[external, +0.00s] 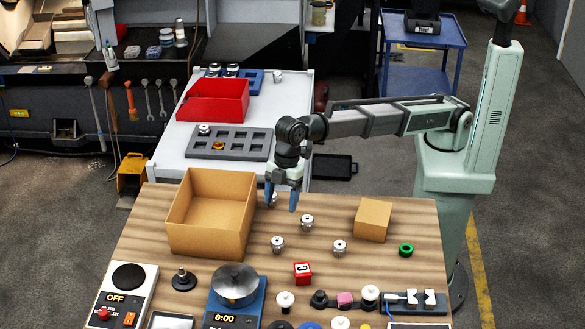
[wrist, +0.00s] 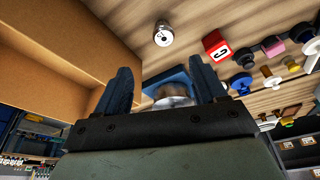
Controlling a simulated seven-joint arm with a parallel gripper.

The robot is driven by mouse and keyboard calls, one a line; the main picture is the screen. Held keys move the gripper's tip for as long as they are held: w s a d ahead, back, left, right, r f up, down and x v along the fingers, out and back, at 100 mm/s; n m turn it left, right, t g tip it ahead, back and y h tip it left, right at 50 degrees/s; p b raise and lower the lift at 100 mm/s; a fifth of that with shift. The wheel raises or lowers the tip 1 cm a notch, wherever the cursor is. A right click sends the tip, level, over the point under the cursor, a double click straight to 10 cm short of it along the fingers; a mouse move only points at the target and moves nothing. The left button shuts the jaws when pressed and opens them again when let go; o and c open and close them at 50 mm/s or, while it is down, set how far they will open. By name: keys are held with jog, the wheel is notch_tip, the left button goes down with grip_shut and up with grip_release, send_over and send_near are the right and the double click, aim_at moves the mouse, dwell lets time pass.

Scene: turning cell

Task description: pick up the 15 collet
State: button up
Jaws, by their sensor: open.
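Another collet (external: 273,199) is partly hidden behind my left finger. I cannot read a 15 on any of them. My gripper (external: 281,202) points down beside the open cardboard box, its fingers apart and nothing visibly held. In the wrist view my gripper (wrist: 160,76) is also open, with one collet (wrist: 163,34) beyond the fingertips.
The open cardboard box (external: 208,242) stands close left of my gripper. A smaller carton (external: 373,220) and a green ring (external: 406,250) lie to the right. A scale (external: 236,300), a red cube (external: 303,269) and several knobs fill the front. A grey tray (external: 240,136) lies on the white bench behind.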

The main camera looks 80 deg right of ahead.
aim_at(278, 240)
jog(key=x, duration=0.9)
jog(key=s+x, duration=0.1)
jog(key=x, duration=0.4)
jog(key=shift+d, duration=0.1)
jog(key=shift+c, duration=0.5)
jog(key=c, duration=1.1)
jog(key=shift+r, duration=0.1)
